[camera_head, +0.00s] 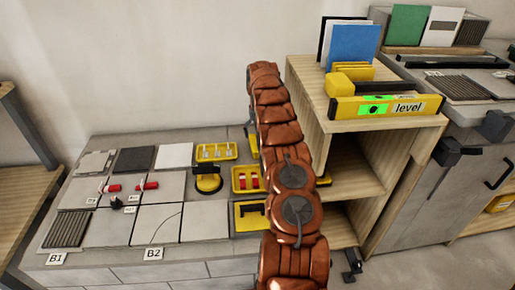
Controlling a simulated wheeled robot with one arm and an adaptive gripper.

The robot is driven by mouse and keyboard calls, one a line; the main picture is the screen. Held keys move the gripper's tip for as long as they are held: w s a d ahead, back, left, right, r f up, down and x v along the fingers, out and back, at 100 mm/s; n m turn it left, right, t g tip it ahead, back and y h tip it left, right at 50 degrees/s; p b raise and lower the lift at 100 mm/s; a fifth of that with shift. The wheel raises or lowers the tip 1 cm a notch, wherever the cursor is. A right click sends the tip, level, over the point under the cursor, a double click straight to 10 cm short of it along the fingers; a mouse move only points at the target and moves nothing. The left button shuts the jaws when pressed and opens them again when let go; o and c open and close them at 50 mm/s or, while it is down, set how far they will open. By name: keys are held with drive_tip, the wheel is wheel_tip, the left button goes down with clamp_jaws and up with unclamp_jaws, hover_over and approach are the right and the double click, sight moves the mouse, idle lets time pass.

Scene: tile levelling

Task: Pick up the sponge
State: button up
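A plain yellow block (342,84), possibly the sponge, lies on the wooden shelf top behind the yellow level (390,106). A black bar (385,87) extends right from beside it, so I cannot tell whether the block is a sponge or part of a tool. Thin yellow pieces (356,70) lie just behind it and could also be the sponge. My copper-coloured arm rises through the middle of the view, left of the shelf. I cannot make out my gripper, so its hold on anything does not show.
The low bench at left carries tiles (103,229), red-handled tools (147,186) and yellow trays (216,151). My arm hides part of its right side. A blue panel (353,46) stands at the shelf's back. A grey cabinet (425,200) stands at right.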

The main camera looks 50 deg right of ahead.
drive_tip(key=shift+w+a+f+b, duration=0.1)
drive_tip(key=shift+f+b, duration=0.25)
drive_tip(key=shift+f, duration=1.1)
drive_tip(key=shift+w+f+b, duration=0.1)
drive_tip(key=shift+f+b, duration=0.25)
drive_tip(key=shift+f, duration=1.1)
drive_tip(key=shift+c, duration=0.4)
drive_tip(key=c, duration=1.1)
drive_tip(key=shift+o, duration=0.2)
wheel_tip(320, 180, up, 10)
drive_tip(key=shift+p, duration=1.05)
